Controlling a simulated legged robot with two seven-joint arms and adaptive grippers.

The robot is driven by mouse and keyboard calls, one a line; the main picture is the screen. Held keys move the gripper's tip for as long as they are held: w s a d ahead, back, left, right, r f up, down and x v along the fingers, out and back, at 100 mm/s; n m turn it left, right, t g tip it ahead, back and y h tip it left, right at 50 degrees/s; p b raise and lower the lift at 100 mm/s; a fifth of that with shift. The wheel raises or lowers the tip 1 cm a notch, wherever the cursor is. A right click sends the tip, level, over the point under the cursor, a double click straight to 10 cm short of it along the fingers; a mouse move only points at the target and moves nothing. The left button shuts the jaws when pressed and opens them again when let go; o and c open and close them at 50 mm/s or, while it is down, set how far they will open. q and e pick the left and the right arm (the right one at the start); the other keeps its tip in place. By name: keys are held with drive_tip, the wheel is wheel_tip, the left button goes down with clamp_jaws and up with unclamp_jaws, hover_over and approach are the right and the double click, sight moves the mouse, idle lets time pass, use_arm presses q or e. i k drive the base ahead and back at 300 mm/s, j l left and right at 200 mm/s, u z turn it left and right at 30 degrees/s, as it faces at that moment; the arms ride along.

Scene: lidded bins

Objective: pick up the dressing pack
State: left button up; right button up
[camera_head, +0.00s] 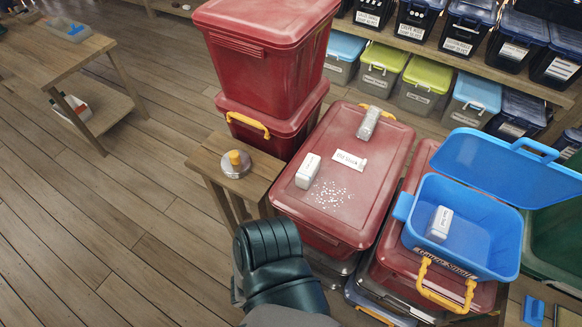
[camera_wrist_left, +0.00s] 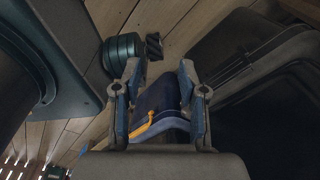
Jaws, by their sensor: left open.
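I cannot read which item is the dressing pack. A white labelled box (camera_head: 308,171) lies on a red bin's lid (camera_head: 372,205), beside scattered white bits. A pale, clear-looking container (camera_head: 368,122) lies near that lid's back edge. Another white labelled box (camera_head: 439,224) is inside the open blue bin (camera_head: 487,250). In the left wrist view my left gripper (camera_wrist_left: 160,72) is open, its fingers apart. A dark blue shape with an orange-yellow strip (camera_wrist_left: 150,125) shows between and beyond them; I cannot tell contact. My right gripper is not in view.
Stacked red bins (camera_head: 262,50) stand at the back. Shelves of lidded bins line the back right.

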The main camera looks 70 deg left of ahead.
sight(310, 167)
drive_tip(key=u, duration=2.25)
